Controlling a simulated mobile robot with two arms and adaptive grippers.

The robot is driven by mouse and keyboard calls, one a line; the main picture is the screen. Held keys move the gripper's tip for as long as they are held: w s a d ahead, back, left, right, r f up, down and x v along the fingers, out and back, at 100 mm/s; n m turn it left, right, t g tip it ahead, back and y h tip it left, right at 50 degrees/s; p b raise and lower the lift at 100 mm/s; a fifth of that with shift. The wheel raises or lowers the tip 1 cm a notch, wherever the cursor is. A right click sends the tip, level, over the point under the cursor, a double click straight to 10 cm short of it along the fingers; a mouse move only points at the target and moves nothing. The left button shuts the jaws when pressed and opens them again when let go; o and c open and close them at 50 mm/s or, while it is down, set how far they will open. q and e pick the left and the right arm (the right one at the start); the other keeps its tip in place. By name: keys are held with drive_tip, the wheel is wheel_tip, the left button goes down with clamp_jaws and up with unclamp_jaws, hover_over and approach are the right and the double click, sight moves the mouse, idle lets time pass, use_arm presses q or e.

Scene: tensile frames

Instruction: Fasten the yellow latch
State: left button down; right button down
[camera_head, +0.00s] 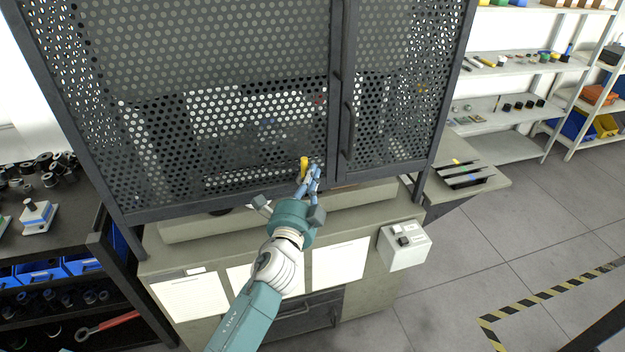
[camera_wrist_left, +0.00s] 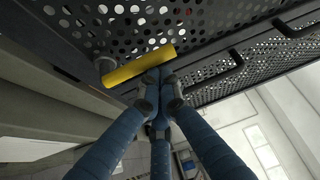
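The yellow latch (camera_head: 304,163) is on the lower frame of the perforated dark cabinet doors, close to where the two doors meet. In the left wrist view the latch (camera_wrist_left: 138,66) is a yellow bar on a round grey pivot, extending to one side of it. My left gripper (camera_head: 312,180) is right at the latch. In the left wrist view its blue fingers (camera_wrist_left: 160,88) are drawn together, with their tips at the bar's lower edge. They are not wrapped around the bar; whether they touch it is unclear. My right gripper is out of view.
The mesh doors (camera_head: 260,100) stand closed above a beige machine base, with a vertical handle (camera_head: 348,130) on the right door. A grey control box (camera_head: 404,245) juts out at the right. A dark shelf rack (camera_head: 92,240) stands left. Floor is clear at the right.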

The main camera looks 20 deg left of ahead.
use_arm(q)
drive_tip(key=n+b, duration=0.1)
drive_tip(key=b, duration=0.2)
drive_tip(key=s+a+n+t+b, duration=0.1)
drive_tip(key=n+b, duration=0.1)
drive_tip(key=b, duration=0.1)
drive_tip(key=a+f+n+t+y+b, duration=0.1)
drive_tip(key=b, duration=0.2)
drive_tip(key=shift+s+a+n, duration=0.1)
drive_tip(key=shift+s+n, duration=0.15)
drive_tip(key=shift+n, duration=0.15)
drive_tip(key=shift+s+a+r+b, duration=0.15)
drive_tip(key=shift+s+a+b, duration=0.1)
drive_tip(key=shift+b, duration=0.3)
drive_tip(key=shift+s+a+f+b, duration=0.35)
drive_tip(key=shift+a+f, duration=0.2)
drive_tip(key=shift+f, duration=0.15)
drive_tip(key=shift+s+a+f+b, duration=0.3)
drive_tip(key=shift+s+a+f, duration=0.05)
drive_tip(key=shift+a+f, duration=0.3)
drive_tip(key=shift+s+a+f+b, duration=0.35)
drive_tip(key=shift+a+f, duration=0.15)
drive_tip(key=shift+f, duration=0.4)
